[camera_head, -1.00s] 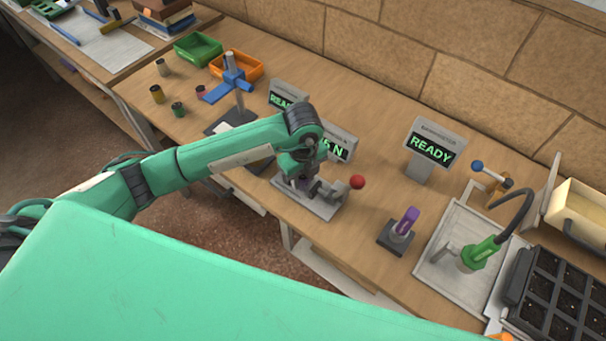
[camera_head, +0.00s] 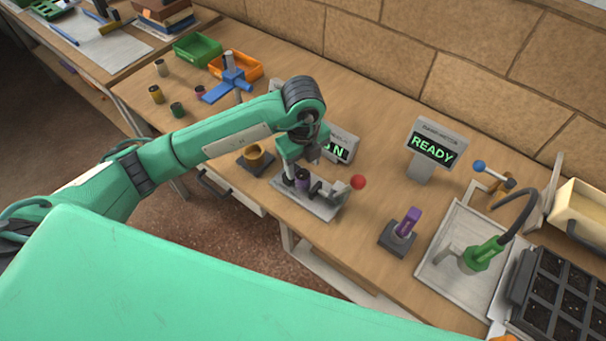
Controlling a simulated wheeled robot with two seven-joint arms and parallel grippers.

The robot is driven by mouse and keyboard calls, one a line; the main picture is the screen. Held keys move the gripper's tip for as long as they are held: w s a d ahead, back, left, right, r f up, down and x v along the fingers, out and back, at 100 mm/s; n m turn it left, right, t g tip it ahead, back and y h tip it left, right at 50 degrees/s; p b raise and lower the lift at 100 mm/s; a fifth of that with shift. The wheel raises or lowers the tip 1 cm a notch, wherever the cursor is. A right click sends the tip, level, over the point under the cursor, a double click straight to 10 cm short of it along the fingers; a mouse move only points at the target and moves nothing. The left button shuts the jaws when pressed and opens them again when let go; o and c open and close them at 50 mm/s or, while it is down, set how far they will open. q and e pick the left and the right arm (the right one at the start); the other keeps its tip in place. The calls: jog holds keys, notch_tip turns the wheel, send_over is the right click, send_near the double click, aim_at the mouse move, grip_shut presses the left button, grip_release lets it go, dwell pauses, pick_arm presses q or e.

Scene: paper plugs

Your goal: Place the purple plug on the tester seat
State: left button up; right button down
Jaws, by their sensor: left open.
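A small dark purple plug (camera_head: 303,181) stands upright on the grey tester (camera_head: 322,207), at the left end of its metal base, beside the clamp and its red-knobbed lever (camera_head: 357,182). My left gripper (camera_head: 302,171) is open just above and around the top of this plug; the fingers partly hide it, and I cannot tell whether they touch it. The plug looks seated on the tester, though its underside is hidden. My right gripper is not in view.
A display reading "ON" (camera_head: 342,149) stands behind the tester. A purple-handled tool (camera_head: 407,222) on a dark base and a "READY" display (camera_head: 432,151) are to the right. Several small plugs stand at the far left.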

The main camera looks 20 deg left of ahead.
aim_at(303, 175)
pick_arm(q)
notch_tip(303, 175, up, 6)
jog(key=shift+b, duration=0.35)
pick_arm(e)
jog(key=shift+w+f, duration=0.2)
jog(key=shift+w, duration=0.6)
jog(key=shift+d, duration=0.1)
